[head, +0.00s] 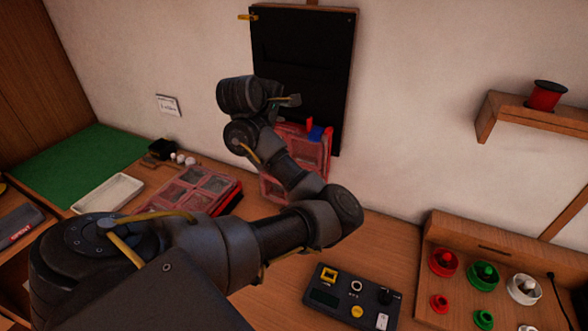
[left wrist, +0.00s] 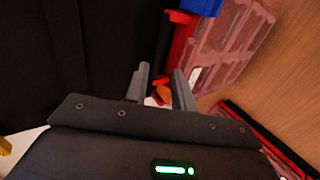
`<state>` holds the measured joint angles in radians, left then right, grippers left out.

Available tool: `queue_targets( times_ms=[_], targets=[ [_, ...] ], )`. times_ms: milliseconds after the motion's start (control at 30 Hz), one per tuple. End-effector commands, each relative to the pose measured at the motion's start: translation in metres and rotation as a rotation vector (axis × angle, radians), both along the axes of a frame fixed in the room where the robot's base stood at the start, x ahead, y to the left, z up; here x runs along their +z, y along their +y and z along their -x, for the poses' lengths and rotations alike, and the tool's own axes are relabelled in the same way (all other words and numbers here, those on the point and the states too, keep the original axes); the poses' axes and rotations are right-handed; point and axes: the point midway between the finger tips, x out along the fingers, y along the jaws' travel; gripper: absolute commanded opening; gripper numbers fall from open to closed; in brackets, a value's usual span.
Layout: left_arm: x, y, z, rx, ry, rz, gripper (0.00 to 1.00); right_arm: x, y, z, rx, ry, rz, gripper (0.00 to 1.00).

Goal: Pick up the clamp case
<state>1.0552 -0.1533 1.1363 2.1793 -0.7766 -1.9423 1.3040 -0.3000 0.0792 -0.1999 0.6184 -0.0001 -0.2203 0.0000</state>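Two red cases with clear, divided lids show in the head view. One case (head: 310,150) stands upright against the wall under the black panel, with a red and a blue piece at its top. The other case (head: 195,190) lies flat on the bench. I cannot tell which is the clamp case. My left gripper (head: 292,100) is in front of the black panel, above the upright case. In the left wrist view its fingers (left wrist: 161,87) are apart, and the upright case (left wrist: 225,45) is beyond them to the right. My arm hides part of both cases. My right gripper is not in view.
A black panel (head: 300,60) hangs on the wall behind my gripper. A white tray (head: 108,193) and green mat (head: 95,160) are at the left. A control box (head: 350,297) sits at front, with a rack of coloured spools (head: 485,275) at right.

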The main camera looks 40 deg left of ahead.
Motion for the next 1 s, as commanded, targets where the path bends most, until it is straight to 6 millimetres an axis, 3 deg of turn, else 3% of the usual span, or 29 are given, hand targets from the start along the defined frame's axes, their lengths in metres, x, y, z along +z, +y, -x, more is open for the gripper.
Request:
queue_targets(
  times_ms=[333,533,733,1000],
  targets=[
    [-0.005,0.001,-0.014,-0.004,0.0,0.0,0.25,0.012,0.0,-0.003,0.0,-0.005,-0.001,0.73],
    [-0.02,-0.001,-0.037,-0.007,0.004,-0.001,0.25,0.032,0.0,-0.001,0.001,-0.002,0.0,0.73],
    [-0.032,0.005,-0.051,-0.003,-0.001,-0.003,0.25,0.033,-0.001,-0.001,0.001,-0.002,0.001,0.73],
    [-0.034,0.005,-0.054,-0.004,-0.003,-0.001,0.25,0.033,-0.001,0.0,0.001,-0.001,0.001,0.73]
  ],
)
